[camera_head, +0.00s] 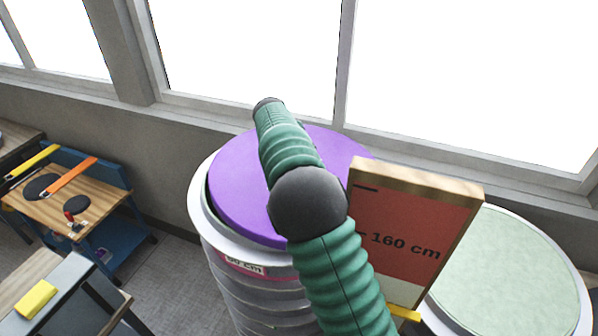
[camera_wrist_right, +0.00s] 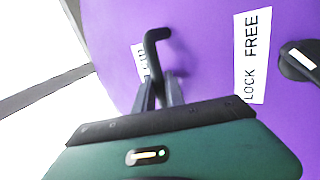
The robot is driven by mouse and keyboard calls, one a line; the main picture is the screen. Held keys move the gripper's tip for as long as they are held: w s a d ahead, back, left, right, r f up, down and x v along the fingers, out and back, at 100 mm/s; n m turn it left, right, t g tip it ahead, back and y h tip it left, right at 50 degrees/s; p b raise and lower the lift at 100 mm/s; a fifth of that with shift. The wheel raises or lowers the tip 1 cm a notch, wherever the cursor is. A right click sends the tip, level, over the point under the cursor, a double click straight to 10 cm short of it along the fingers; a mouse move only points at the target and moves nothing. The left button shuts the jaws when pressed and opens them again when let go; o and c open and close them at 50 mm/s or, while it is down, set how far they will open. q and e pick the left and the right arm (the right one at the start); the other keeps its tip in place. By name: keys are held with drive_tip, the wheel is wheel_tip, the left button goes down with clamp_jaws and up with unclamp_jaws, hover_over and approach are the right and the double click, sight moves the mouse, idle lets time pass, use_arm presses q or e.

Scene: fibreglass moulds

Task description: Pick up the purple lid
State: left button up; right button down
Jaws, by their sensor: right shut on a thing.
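The purple lid (camera_head: 235,190) is a round disc at the top of a pale, ribbed drum (camera_head: 203,222) in the head view. A rim shows around its left side; I cannot tell whether the lid rests or is slightly raised. In the right wrist view the lid (camera_wrist_right: 210,60) fills most of the picture, with a black bent handle (camera_wrist_right: 154,42), a "LOCK FREE" label and a dark knob (camera_wrist_right: 300,62). My right gripper (camera_wrist_right: 167,88) is shut on the handle. My green right arm covers the lid's middle in the head view and hides the gripper there.
A red "160 cm" board (camera_head: 405,235) with a wooden edge stands just right of the drum. A second drum with a pale green top (camera_head: 505,270) is at right. Benches with tools (camera_head: 80,195) stand at left. A wall and windows are behind.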

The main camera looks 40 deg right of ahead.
drive_tip(key=shift+s+a+f, duration=0.1)
drive_tip(key=shift+a+f, duration=0.1)
drive_tip(key=shift+f, duration=0.15)
idle(0.3)
